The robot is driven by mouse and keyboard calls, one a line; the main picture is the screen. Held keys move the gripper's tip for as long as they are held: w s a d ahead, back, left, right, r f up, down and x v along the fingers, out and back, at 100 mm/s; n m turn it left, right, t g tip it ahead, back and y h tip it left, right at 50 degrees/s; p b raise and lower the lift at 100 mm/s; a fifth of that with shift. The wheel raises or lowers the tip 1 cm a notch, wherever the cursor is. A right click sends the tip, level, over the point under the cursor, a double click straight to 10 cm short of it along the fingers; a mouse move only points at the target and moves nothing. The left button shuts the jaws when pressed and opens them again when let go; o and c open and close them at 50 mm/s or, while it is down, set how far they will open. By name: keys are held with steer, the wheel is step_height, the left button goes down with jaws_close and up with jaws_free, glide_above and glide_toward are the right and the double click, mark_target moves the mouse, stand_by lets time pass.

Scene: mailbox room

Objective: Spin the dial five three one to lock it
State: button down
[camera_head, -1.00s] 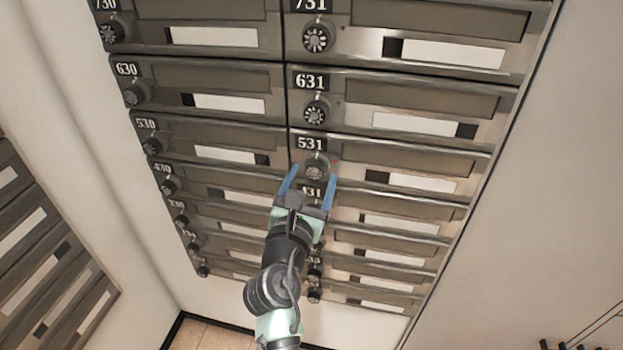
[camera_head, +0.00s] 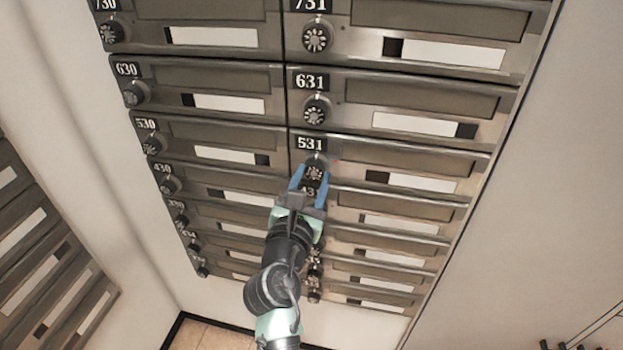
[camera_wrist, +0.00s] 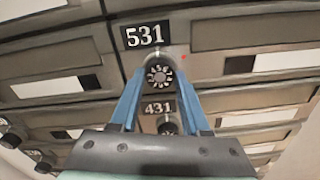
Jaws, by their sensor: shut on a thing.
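The dial of mailbox 531 (camera_head: 315,172) is a dark round knob with a pale, flower-like face, under the white-on-black 531 label (camera_head: 311,143). In the wrist view the same dial (camera_wrist: 159,77) sits between the tips of my blue fingers, below its 531 label (camera_wrist: 144,36). My gripper (camera_head: 312,172) is shut on this dial, one finger at its left side and one at its right. The mailbox 531 door (camera_head: 405,158) is closed. In the wrist view, the digits around the dial are too small to read.
The 431 dial (camera_wrist: 167,126) is just below, partly behind my gripper. The 631 dial (camera_head: 316,110) is above, and the 530 dial (camera_head: 153,144) is in the left column. A bare wall (camera_head: 540,200) is at the right.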

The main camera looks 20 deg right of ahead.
steer(key=m+b, duration=0.1)
steer(key=m, duration=0.3)
steer(key=m+b, duration=0.1)
steer(key=m, duration=0.3)
steer(key=shift+f+m, duration=0.1)
steer(key=shift+m, duration=0.2)
steer(key=m+b, duration=0.2)
steer(key=m, duration=0.2)
steer(key=shift+b, duration=0.35)
steer(key=m+b, duration=0.2)
steer(key=m, duration=0.3)
steer(key=m+b, duration=0.3)
steer(key=m, duration=0.1)
steer(key=shift+m, duration=0.3)
steer(key=m+b, duration=0.2)
steer(key=m, duration=0.1)
steer(key=shift+f+m+b, duration=0.1)
steer(key=shift+m+b, duration=0.2)
steer(key=shift+b, duration=0.05)
steer(key=m+b, duration=0.2)
steer(key=m, duration=0.2)
steer(key=shift+b, duration=0.4)
steer(key=m+b, duration=0.2)
steer(key=m, duration=0.2)
steer(key=shift+m, duration=0.3)
